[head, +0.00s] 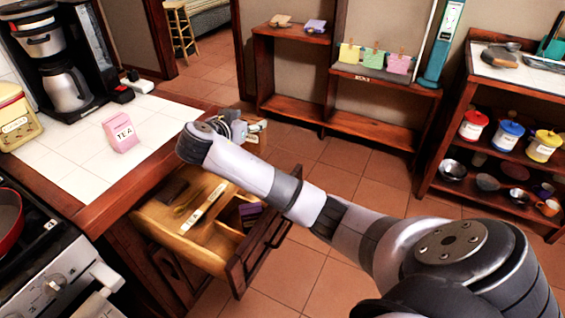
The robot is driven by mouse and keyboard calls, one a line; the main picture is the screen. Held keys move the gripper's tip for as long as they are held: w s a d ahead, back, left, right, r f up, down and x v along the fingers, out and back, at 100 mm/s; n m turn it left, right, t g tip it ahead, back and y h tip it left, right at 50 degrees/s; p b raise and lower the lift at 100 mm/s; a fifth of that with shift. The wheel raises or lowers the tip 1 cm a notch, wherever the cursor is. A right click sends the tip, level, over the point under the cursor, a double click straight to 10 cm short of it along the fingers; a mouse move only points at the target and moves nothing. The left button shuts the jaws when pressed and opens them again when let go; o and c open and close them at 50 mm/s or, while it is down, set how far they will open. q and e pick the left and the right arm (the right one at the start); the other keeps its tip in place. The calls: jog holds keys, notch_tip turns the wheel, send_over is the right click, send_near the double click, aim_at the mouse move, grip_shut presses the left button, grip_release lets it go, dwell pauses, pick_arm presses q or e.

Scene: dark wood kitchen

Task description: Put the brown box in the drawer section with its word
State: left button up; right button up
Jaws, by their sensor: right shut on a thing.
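My right arm reaches across the middle of the view to the open wooden drawer's far side. My right gripper (236,128) is above the drawer, largely hidden behind my own wrist. It is shut on a small brown box (256,128), which shows only in part; any word on it is too small to read. The drawer (170,228) is pulled out below the counter and has sections. A light strip with dark lettering (203,208), not readable, lies across it. A dark brown item (172,190) and a purple item (250,210) are inside. My left gripper is not in view.
A pink box marked TEA (121,135) stands on the white tiled counter (70,160), near a coffee maker (65,88). The stove (50,275) is at lower left. Shelves (370,125) stand at the back and right. The tiled floor between is clear.

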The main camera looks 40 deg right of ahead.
aim_at(258, 133)
jog(key=s+f, duration=0.1)
jog(key=s+f+m+g, duration=0.1)
jog(key=s, duration=0.1)
jog(key=shift+f+h, duration=0.15)
jog(key=shift+h, duration=0.15)
notch_tip(258, 133, down, 19)
jog(key=shift+b, duration=0.35)
jog(key=shift+w, duration=0.1)
jog(key=shift+f, duration=0.1)
jog(key=o, duration=1.6)
jog(key=shift+c, duration=0.2)
